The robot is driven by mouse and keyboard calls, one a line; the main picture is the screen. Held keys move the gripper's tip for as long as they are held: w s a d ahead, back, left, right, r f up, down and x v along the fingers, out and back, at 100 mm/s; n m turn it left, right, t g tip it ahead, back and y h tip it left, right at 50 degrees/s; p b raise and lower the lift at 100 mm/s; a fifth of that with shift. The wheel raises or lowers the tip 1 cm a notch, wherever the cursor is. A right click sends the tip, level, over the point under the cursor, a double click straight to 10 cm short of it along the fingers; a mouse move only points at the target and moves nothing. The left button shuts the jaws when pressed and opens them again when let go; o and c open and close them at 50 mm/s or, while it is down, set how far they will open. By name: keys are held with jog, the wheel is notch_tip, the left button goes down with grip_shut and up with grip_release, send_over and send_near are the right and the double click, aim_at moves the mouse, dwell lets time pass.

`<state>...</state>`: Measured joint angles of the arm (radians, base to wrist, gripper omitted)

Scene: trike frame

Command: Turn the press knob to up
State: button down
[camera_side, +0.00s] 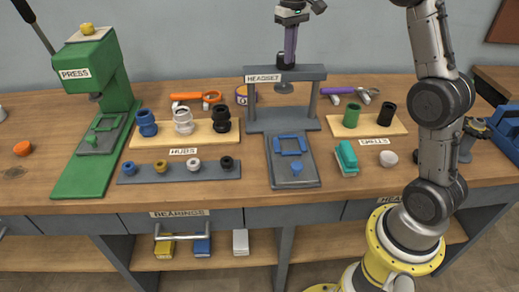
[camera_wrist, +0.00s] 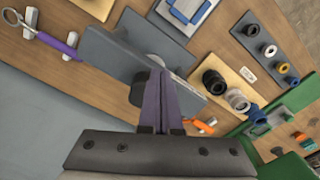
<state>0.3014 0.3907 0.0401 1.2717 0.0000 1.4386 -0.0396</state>
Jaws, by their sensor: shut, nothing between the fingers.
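The green press (camera_side: 103,75) stands at the left of the bench, with a yellow knob (camera_side: 87,29) on top. Which way the knob is set is too small to tell. The press's green parts (camera_wrist: 285,110) also show at the lower right of the wrist view. My gripper (camera_side: 289,56) has purple fingers, pointing down at the top of the grey headset stand (camera_side: 285,74), far right of the green press. The fingers are shut and empty in the wrist view (camera_wrist: 160,70). A dark round part is just below the tips; contact cannot be told.
Hubs on a wooden board (camera_side: 180,139) and bearings on a grey strip (camera_side: 178,173) lie between the press and the headset stand. An orange-handled tool (camera_side: 195,96) lies behind them. An orange round piece (camera_side: 22,148) lies left of the press. Air above the bench looks clear.

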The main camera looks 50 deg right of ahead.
jog(key=shift+w+d, duration=0.1)
dwell(0.3)
jog(key=shift+s+d, duration=0.2)
jog(key=shift+d, duration=0.25)
jog(key=shift+s+d, duration=0.2)
jog(key=shift+d, duration=0.25)
jog(key=shift+d, duration=0.6)
jog(key=shift+s, duration=0.15)
jog(key=shift+s, duration=0.2)
notch_tip(320, 180, up, 6)
dwell(0.8)
